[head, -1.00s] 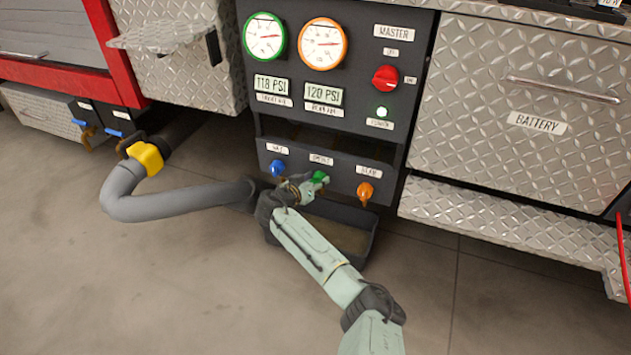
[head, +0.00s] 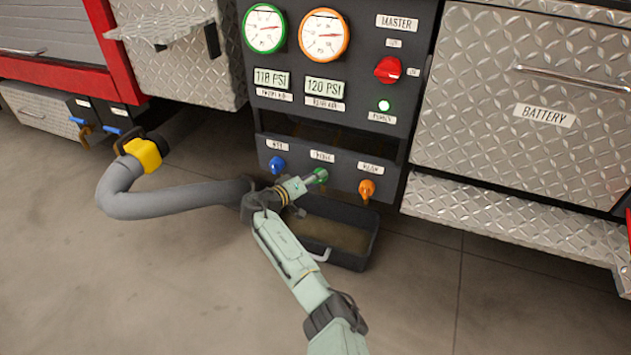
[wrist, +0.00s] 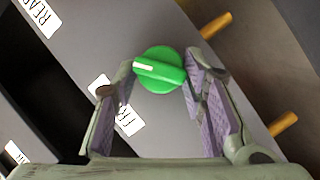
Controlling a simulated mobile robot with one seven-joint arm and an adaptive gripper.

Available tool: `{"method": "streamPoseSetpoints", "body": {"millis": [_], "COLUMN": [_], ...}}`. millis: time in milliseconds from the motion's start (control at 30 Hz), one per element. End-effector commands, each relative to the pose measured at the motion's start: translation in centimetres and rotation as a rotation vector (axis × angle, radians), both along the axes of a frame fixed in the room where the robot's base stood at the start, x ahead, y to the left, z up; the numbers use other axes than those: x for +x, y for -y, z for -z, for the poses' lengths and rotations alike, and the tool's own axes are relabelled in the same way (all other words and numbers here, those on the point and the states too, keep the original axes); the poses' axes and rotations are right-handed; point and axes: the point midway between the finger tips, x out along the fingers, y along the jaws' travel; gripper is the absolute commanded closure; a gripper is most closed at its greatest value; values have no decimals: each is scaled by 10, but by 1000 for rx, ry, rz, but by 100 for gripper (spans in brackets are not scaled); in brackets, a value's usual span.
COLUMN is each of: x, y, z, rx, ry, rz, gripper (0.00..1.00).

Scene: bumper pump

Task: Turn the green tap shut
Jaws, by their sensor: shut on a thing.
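The green tap (head: 320,176) is the middle one of three taps on the lower dark panel. In the wrist view its round green knob (wrist: 160,70) has a raised bar with a white mark at the left end. My gripper (head: 308,182) reaches it from the left and front. In the wrist view my gripper's purple-padded fingers (wrist: 161,80) stand on either side of the knob and are shut on it. Part of the tap is hidden by the gripper in the head view.
A blue tap (head: 277,164) is to the left and an orange tap (head: 366,189) to the right. A dark tray (head: 345,258) stands on the floor below. A grey hose (head: 165,203) lies at left. Gauges and a red master switch (head: 388,69) are above.

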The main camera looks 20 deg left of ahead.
Motion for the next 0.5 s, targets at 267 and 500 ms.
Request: {"method": "streamPoseSetpoints", "body": {"millis": [267, 500], "x": [-1, -1], "y": [-5, -5], "z": [6, 9], "rx": [-264, -491], "ry": [-9, -17], "rz": [-9, -10], "gripper": [89, 89]}}
